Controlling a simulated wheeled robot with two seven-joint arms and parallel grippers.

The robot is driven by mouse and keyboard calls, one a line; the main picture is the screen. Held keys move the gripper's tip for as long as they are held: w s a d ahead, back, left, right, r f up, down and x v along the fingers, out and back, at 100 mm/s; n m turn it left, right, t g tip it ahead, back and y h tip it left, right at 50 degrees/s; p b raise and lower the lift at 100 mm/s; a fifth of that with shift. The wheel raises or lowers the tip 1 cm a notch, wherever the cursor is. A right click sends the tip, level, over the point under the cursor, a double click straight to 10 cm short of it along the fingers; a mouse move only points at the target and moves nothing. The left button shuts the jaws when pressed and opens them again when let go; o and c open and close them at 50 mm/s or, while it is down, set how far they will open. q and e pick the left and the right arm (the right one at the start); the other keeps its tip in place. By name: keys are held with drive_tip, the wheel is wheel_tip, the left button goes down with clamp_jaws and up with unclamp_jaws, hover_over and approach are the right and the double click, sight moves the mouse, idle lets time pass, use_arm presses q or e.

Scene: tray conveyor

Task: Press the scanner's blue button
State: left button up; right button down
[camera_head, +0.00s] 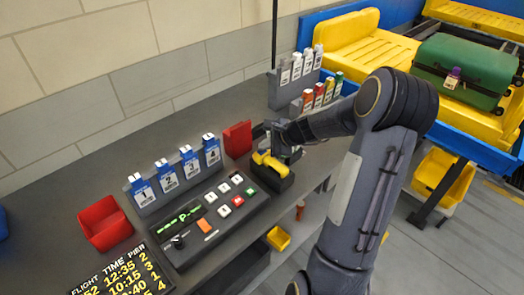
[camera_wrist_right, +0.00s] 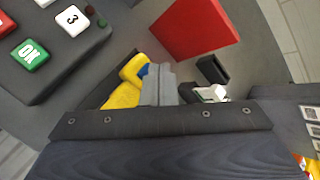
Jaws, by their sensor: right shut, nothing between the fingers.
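The yellow scanner (camera_head: 268,163) sits in a dark cradle at the right end of the control panel. It also shows in the right wrist view (camera_wrist_right: 124,92). A sliver of its blue button (camera_wrist_right: 143,72) shows there beside my fingertips; the rest is hidden behind them. My right gripper (camera_wrist_right: 160,82) is shut and empty, with its tips at the scanner beside the blue button. I cannot tell whether they touch. In the head view the right gripper (camera_head: 284,150) is right above the scanner, partly covered by its own wrist. My left gripper is not in view.
A control panel (camera_head: 190,213) with several keys lies left of the scanner. A red holder (camera_head: 237,139) stands just behind it, and a red bin (camera_head: 104,223) at the left. Tag racks stand along the wall side. A green suitcase (camera_head: 465,70) lies on the yellow conveyor tray.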

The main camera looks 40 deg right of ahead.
sight(265, 153)
drive_tip(key=shift+f, duration=0.15)
idle(0.4)
drive_tip(key=shift+r+p, duration=0.55)
drive_tip(key=shift+r, duration=0.3)
wheel_tip(265, 153, up, 5)
drive_tip(key=p, duration=0.4)
idle(0.6)
